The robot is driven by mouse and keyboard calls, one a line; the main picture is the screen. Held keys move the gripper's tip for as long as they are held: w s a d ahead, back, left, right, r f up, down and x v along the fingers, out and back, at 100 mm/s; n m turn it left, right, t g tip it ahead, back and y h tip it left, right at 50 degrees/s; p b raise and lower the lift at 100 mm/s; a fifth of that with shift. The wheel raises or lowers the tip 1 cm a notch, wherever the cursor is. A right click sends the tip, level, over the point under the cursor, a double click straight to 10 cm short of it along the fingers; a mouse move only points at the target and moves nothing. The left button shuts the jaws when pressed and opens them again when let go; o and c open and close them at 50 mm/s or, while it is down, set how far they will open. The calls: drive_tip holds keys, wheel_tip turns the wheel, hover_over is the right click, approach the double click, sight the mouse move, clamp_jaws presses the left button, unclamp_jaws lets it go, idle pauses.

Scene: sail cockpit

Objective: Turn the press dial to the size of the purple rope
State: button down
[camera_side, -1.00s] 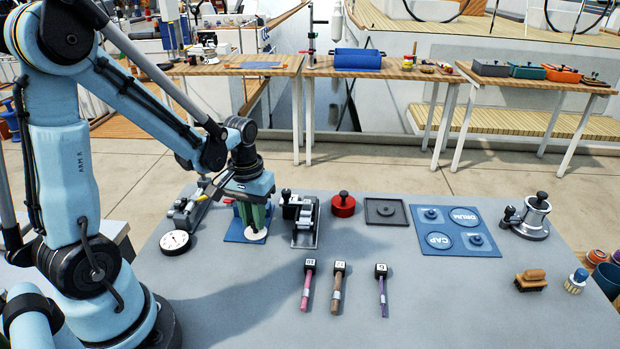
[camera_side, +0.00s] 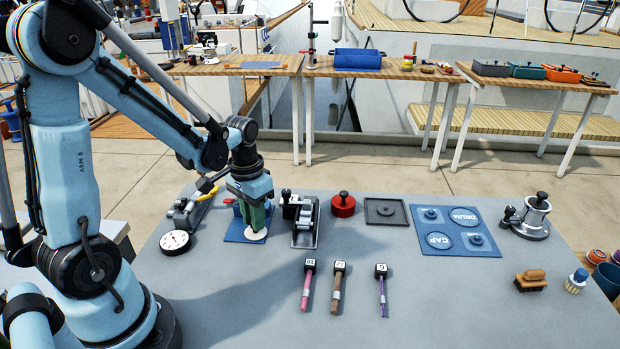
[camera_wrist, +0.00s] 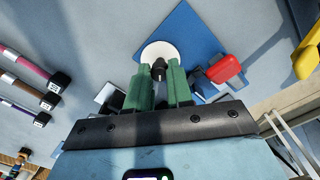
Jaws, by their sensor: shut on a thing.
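My gripper (camera_side: 256,224) points down at the blue-based press (camera_side: 232,232), its green fingers shut on the black knob (camera_wrist: 159,68) of the round white dial (camera_side: 256,238). In the wrist view my gripper (camera_wrist: 159,88) has a finger on each side of the knob, and the dial (camera_wrist: 155,49) shows beyond them. No dial marks are readable. The purple rope (camera_side: 383,297) lies on the table, the rightmost of three short ropes. Its black end block (camera_side: 381,269) has a white mark too small to read for sure.
A pink rope (camera_side: 306,292) and a brown rope (camera_side: 337,293) lie to the left of the purple one. A black device (camera_side: 304,222) stands close right of the press, and a round gauge (camera_side: 174,242) to its left.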

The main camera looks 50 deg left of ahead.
drive_tip(key=c, duration=1)
unclamp_jaws()
drive_tip(key=shift+r, duration=0.1)
drive_tip(key=shift+a+r, duration=0.15)
drive_tip(key=shift+r, duration=5.8)
